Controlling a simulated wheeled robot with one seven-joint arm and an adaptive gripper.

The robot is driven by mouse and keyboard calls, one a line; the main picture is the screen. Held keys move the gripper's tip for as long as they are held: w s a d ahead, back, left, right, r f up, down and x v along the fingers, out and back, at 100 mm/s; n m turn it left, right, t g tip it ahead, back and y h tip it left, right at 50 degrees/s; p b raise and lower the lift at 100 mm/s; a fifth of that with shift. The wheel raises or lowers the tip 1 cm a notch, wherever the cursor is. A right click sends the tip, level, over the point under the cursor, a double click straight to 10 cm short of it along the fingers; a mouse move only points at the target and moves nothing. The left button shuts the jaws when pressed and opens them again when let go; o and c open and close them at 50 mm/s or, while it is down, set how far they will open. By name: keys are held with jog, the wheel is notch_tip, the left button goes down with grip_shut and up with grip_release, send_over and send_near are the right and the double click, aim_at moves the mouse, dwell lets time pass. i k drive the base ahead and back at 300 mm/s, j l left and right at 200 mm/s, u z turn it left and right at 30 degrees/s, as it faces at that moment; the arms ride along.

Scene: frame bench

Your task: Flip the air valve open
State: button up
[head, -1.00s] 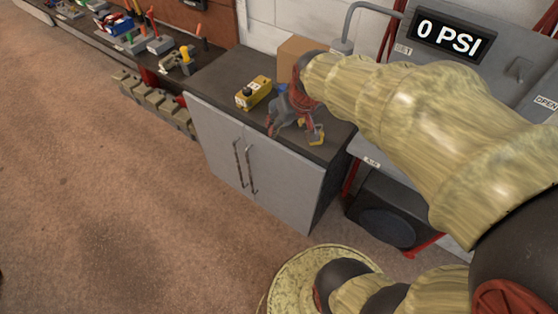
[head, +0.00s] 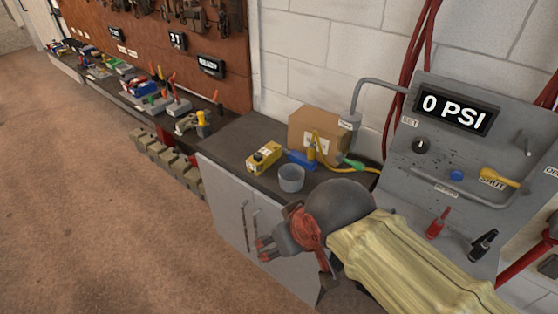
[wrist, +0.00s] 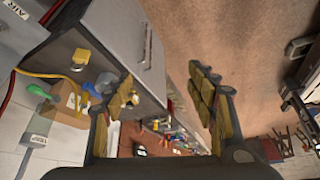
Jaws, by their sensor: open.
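The air valve's yellow lever (head: 500,178) is on the grey panel (head: 425,100) at the right in the head view. It points to the side, close to the SHUT label; the OPEN label is cut off at the right edge. The panel's display (head: 455,108) reads 0 PSI. My gripper (head: 268,247) is in front of the grey cabinet, left of and below the panel, well apart from the lever. In the wrist view my gripper (wrist: 165,85) shows its two fingers spread wide with nothing between them. The lever cannot be made out there.
A yellow hose runs toward the panel. A red handle (head: 439,222) and a black one (head: 483,245) sit low on the panel. Open floor lies left.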

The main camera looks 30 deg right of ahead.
aim_at(502, 179)
jog(key=z, duration=2.5)
jog(key=k+j+u, duration=0.1)
jog(key=j, duration=0.25)
jog(key=k+j+u, duration=0.1)
jog(key=j, duration=0.3)
jog(key=k, duration=0.05)
